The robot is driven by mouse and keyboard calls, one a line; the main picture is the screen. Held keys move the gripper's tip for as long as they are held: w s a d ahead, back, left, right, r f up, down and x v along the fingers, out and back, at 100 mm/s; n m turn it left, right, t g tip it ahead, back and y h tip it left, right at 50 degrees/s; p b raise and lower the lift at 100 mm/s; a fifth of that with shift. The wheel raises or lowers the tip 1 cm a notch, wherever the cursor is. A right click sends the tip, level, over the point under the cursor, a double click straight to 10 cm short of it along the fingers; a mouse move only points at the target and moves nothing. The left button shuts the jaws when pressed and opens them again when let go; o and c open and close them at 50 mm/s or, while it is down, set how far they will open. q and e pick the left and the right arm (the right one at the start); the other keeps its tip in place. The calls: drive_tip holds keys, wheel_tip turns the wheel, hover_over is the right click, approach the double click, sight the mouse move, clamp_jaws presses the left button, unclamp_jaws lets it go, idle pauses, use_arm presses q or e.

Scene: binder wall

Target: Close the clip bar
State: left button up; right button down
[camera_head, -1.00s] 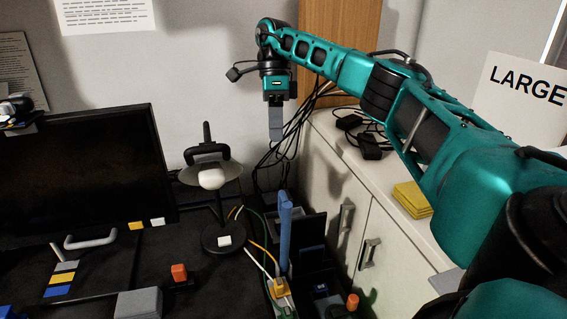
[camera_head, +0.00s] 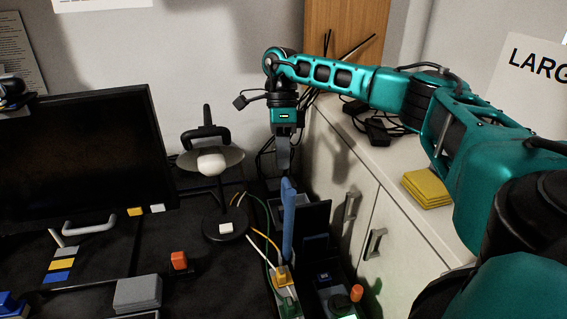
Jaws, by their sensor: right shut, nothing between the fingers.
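A blue upright bar (camera_head: 288,228), which looks like the clip bar, stands raised from a yellow piece (camera_head: 283,276) at the bottom centre. It leans very slightly. My right gripper (camera_head: 283,166) points straight down, shut and empty, with its fingertips just above the top of the blue bar. I cannot tell whether they touch it or are behind it. My left gripper is not in view.
A black stand with a white bulb (camera_head: 211,165) is left of the gripper, and a monitor (camera_head: 85,160) is further left. A white cabinet (camera_head: 335,178) with yellow pads (camera_head: 427,189) is at right. Cables and orange-topped pieces (camera_head: 179,260) lie near the bar.

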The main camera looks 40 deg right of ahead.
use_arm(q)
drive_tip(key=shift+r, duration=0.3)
use_arm(e)
drive_tip(key=shift+s+a, duration=0.9)
drive_tip(key=shift+s, duration=0.15)
drive_tip(key=shift+f, duration=0.1)
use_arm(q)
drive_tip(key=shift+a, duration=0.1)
use_arm(e)
drive_tip(key=shift+s, duration=0.15)
